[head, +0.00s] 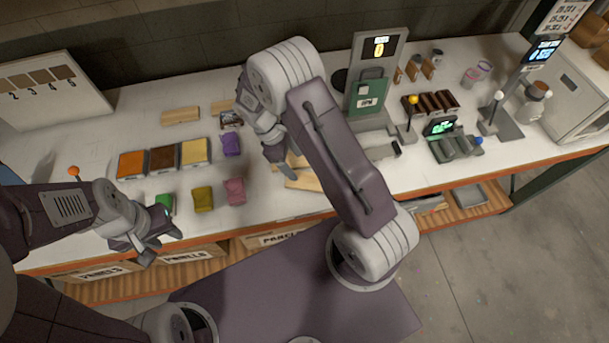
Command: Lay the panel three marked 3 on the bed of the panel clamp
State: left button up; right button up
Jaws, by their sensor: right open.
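Pale wooden panels (305,183) lie on the bench beside and partly behind my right arm; no number is readable on them, so I cannot tell which is panel three. My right gripper (274,158) is open, pointing down close to these panels; its fingertips are partly hidden, and I see nothing held. A grey and green device with an "OPN" plate (367,101) stands right of my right arm and looks like the panel clamp; its low grey bed (377,143) is partly hidden by my arm. My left gripper (160,246) is open and empty near the bench's front edge.
Orange, brown and yellow trays (163,158) and several coloured pouches (203,198) lie left of my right arm. More pale boards (181,115) lie behind them. A yellow-knobbed lever (411,112) and a green-screened device (440,127) stand to the right.

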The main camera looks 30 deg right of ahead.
aim_at(308, 180)
jog(key=p+x, duration=0.1)
jog(key=x, duration=0.2)
jog(key=shift+s+d+f, duration=0.1)
jog(key=shift+d+f, duration=0.05)
jog(key=shift+f, duration=0.35)
jog(key=shift+s+d+f+p, duration=0.25)
jog(key=shift+s+f+p, duration=0.05)
jog(key=shift+f+p, duration=0.25)
jog(key=shift+s+d+f+p, duration=0.25)
jog(key=shift+s+f+p, duration=0.1)
jog(key=shift+f+p, duration=0.25)
jog(key=x, duration=0.2)
jog(key=shift+w+d+f, duration=0.1)
jog(key=shift+w+f, duration=0.05)
jog(key=shift+f, duration=0.15)
jog(key=c, duration=1.4)
jog(key=shift+o, duration=0.2)
notch_tip(308, 180, up, 4)
jog(key=shift+r+b, duration=0.1)
jog(key=shift+b, duration=0.75)
jog(key=s+d+r+b, duration=0.2)
jog(key=s+d+r, duration=0.3)
jog(key=s, duration=0.5)
jog(key=shift+s+r, duration=0.2)
jog(key=shift+r, duration=0.75)
